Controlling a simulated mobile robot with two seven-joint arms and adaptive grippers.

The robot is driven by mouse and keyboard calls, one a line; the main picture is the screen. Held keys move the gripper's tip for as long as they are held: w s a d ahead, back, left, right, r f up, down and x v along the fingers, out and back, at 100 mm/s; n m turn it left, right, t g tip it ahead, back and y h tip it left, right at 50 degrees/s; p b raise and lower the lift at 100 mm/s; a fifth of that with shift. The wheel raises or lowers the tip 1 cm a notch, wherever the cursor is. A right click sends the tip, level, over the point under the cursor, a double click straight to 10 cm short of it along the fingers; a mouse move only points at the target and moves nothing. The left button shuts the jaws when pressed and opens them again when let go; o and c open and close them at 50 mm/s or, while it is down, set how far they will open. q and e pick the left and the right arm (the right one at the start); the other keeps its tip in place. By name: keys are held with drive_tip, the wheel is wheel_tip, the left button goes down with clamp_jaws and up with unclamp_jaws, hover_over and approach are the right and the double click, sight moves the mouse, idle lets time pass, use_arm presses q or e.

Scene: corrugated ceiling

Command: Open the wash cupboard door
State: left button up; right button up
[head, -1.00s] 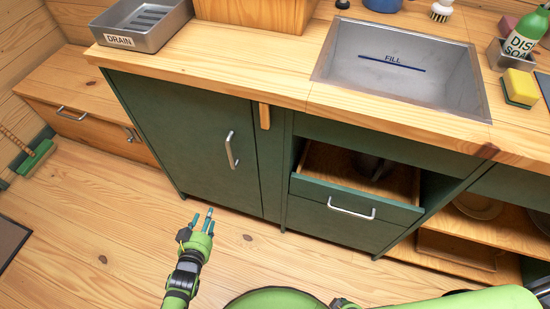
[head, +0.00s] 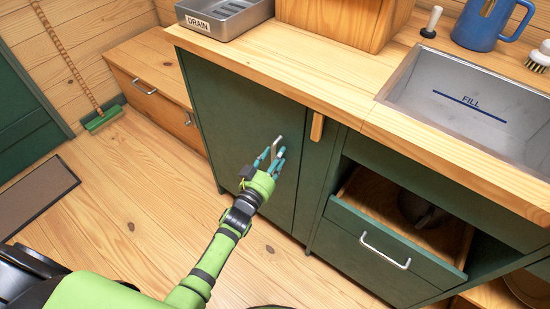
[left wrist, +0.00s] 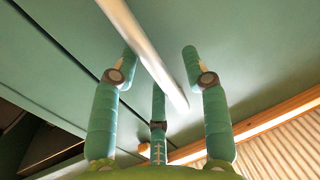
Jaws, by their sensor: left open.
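The green wash cupboard door (head: 228,105) is closed under the counter, left of the open drawer. Its silver bar handle (head: 279,146) stands upright near the door's right edge. My left gripper (head: 270,157) is at the handle, fingers open and pointing at the door. In the left wrist view the handle (left wrist: 146,52) runs slantwise between the spread fingers (left wrist: 160,75), which do not close on it. Whether any finger touches the bar cannot be told. A small wooden catch (head: 317,126) hangs vertically beside the door's upper right edge. My right gripper is out of view.
The green drawer (head: 370,245) right of the door stands pulled out, with a dark item inside. A low wooden bench (head: 160,75) with drawers is at left. The floor (head: 140,190) before the door is clear.

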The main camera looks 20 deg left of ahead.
use_arm(q)
clamp_jaws()
